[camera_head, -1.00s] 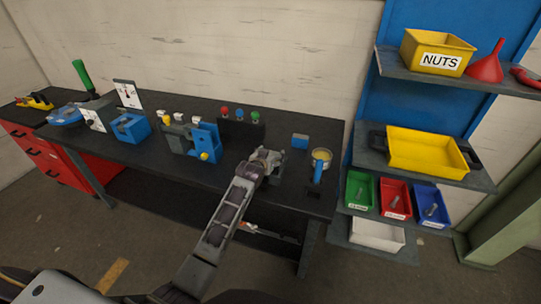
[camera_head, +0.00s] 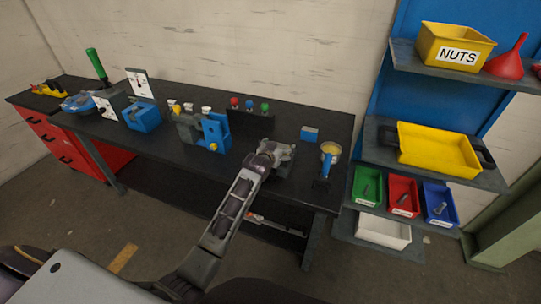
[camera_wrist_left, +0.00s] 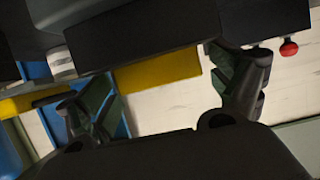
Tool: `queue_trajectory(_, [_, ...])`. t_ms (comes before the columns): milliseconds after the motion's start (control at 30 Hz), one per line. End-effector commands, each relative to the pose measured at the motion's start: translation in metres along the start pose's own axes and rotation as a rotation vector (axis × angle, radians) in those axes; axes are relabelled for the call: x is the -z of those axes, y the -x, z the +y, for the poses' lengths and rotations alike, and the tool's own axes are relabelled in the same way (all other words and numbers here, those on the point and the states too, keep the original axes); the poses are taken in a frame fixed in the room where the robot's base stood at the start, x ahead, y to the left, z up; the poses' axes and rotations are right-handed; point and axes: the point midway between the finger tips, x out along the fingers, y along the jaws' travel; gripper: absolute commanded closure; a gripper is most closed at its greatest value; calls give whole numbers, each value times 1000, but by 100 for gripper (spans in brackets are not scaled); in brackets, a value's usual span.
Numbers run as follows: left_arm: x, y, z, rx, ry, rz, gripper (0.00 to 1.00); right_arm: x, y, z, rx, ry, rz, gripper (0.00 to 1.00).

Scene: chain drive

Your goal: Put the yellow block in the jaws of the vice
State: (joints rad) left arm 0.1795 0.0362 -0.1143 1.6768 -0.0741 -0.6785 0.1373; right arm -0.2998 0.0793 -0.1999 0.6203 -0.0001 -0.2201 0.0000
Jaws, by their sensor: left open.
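My left gripper (camera_head: 275,152) is over the right part of the dark bench, and its arm hides what lies beneath it. Its open fingers (camera_wrist_left: 165,100) frame a yellow shape (camera_wrist_left: 158,70) in the left wrist view. I cannot tell whether that is the yellow block or a bin further off. No separate yellow block shows clearly in the head view. A blue vice-like piece with a slot (camera_head: 145,117) stands at the bench's left. A blue upright piece (camera_head: 214,130) with a small yellow part stands nearer the middle. Which one is the vice is unclear. My right gripper is not seen.
A dark stand with coloured knobs (camera_head: 249,120) is behind. Shelves with a NUTS bin (camera_head: 455,47) and a yellow tray (camera_head: 440,150) rise at the right.

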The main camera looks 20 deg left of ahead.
Motion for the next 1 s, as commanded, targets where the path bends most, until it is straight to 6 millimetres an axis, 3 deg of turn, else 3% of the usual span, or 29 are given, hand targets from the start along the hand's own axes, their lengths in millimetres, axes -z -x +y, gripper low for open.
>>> queue_trajectory(1000, [0, 91, 0, 0, 0, 0, 7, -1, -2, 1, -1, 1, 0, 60])
